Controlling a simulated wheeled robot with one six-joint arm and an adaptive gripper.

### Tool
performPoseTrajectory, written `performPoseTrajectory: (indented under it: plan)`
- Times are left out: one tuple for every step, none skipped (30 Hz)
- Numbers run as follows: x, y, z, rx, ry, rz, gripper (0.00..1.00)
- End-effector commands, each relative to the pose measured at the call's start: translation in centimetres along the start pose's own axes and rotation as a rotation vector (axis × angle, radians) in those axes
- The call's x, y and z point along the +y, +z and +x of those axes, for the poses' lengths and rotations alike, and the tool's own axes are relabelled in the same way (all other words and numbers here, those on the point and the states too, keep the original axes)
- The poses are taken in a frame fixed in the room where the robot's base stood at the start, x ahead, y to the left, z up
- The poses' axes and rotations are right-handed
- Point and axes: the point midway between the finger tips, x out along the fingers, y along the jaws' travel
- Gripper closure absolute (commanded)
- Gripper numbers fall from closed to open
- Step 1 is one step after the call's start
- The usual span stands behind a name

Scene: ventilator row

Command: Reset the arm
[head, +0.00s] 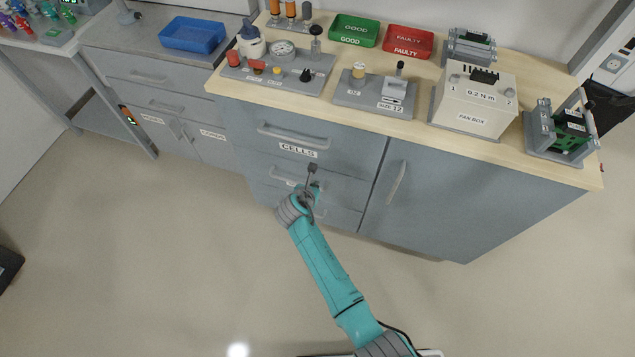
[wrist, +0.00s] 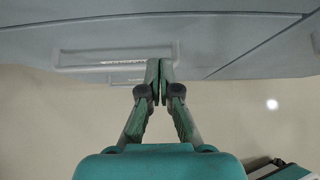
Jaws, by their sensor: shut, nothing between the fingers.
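My teal arm (head: 325,267) reaches up from the bottom of the head view toward the cabinet front. My gripper (head: 312,170) is in front of the drawers, just below the drawer labelled CELLS (head: 298,149). In the wrist view my gripper (wrist: 160,65) has its two fingers together with nothing between them. The fingertips overlap the grey cabinet front (wrist: 215,40) in that view. I cannot tell the exact gap between fingertips and drawer front.
The wooden bench top (head: 420,128) carries a green GOOD bin (head: 354,31), a red FAULTY bin (head: 408,42), grey fixtures (head: 375,95), the white fan box (head: 472,100) and a green-board fixture (head: 563,133). A blue tray (head: 193,35) sits on the left counter.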

Motion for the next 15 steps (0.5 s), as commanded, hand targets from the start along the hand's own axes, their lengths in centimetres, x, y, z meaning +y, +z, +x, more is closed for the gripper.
performPoseTrajectory:
  plan:
    - [0.0, -0.2, -0.9, 0.0, 0.002, -0.001, 1.0]
    - [0.1, -0.2, -1.5, 0.0, 0.003, -0.001, 1.0]
    - [0.0, -0.2, -2.1, 0.0, 0.002, -0.001, 1.0]
    - [0.0, -0.2, -2.7, 0.0, 0.002, -0.001, 1.0]
    - [0.0, -0.2, -3.2, 0.0, 0.002, -0.001, 1.0]
    - [0.1, -0.2, -4.0, 0.0, 0.002, -0.002, 1.0]
    - [0.1, -0.2, -4.5, 0.0, 0.003, -0.002, 1.0]
    - [0.0, -0.2, -4.9, 0.001, 0.001, -0.002, 1.0]
    - [0.0, -0.2, -5.5, 0.001, 0.002, -0.002, 1.0]
    - [0.0, -0.2, -5.9, 0.001, 0.001, -0.003, 1.0]
    - [0.0, -0.2, -6.2, 0.001, 0.001, -0.002, 1.0]
    - [0.1, -0.2, -6.6, 0.001, 0.001, -0.003, 1.0]
    - [0.1, -0.2, -6.9, 0.001, 0.001, -0.002, 1.0]
    - [0.1, -0.2, -7.1, 0.001, 0.001, -0.002, 1.0]
    - [0.0, -0.2, -7.3, 0.002, 0.0, -0.002, 1.0]
